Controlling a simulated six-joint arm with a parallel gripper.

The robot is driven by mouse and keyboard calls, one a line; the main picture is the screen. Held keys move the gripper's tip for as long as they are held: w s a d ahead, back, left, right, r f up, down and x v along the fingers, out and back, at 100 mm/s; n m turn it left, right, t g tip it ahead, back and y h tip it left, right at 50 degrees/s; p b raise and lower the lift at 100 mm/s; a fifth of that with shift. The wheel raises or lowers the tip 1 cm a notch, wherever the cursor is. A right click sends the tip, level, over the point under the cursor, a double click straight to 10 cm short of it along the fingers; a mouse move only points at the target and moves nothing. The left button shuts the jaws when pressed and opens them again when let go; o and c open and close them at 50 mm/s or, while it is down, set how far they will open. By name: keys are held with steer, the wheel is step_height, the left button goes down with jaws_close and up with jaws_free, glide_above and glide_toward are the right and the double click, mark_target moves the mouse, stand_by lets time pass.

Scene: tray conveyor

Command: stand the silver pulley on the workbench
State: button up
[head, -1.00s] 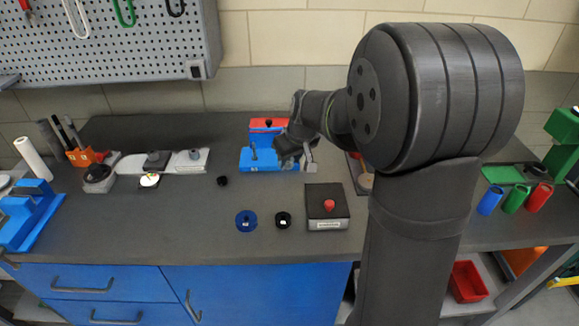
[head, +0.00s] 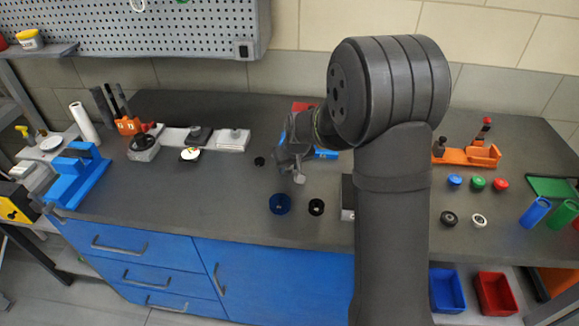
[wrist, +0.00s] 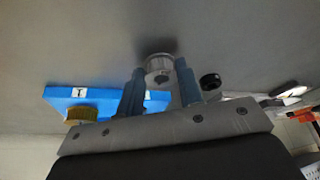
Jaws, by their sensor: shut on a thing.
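My gripper (head: 297,172) is shut on the silver pulley (wrist: 158,69), which sits between the two blue-grey fingertips in the wrist view. In the head view the silver pulley (head: 299,178) is a small pale shape at the gripper's end. It appears above the dark grey workbench (head: 225,185); the exact gap below it is hard to tell. A dark shadow lies on the bench beside the pulley in the wrist view.
A blue fixture (head: 326,154) stands behind my gripper, partly hidden by my arm. A blue pulley (head: 280,204) and a black pulley (head: 316,207) lie in front. A small black part (head: 259,161) lies to the left. Bare bench lies at left front.

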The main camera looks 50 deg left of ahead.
steer(key=shift+f, duration=0.3)
steer(key=o, duration=1)
steer(key=v, duration=1.2)
steer(key=shift+r, duration=0.1)
steer(key=x, duration=1.2)
steer(key=shift+f, duration=0.3)
steer(key=shift+r, duration=1.25)
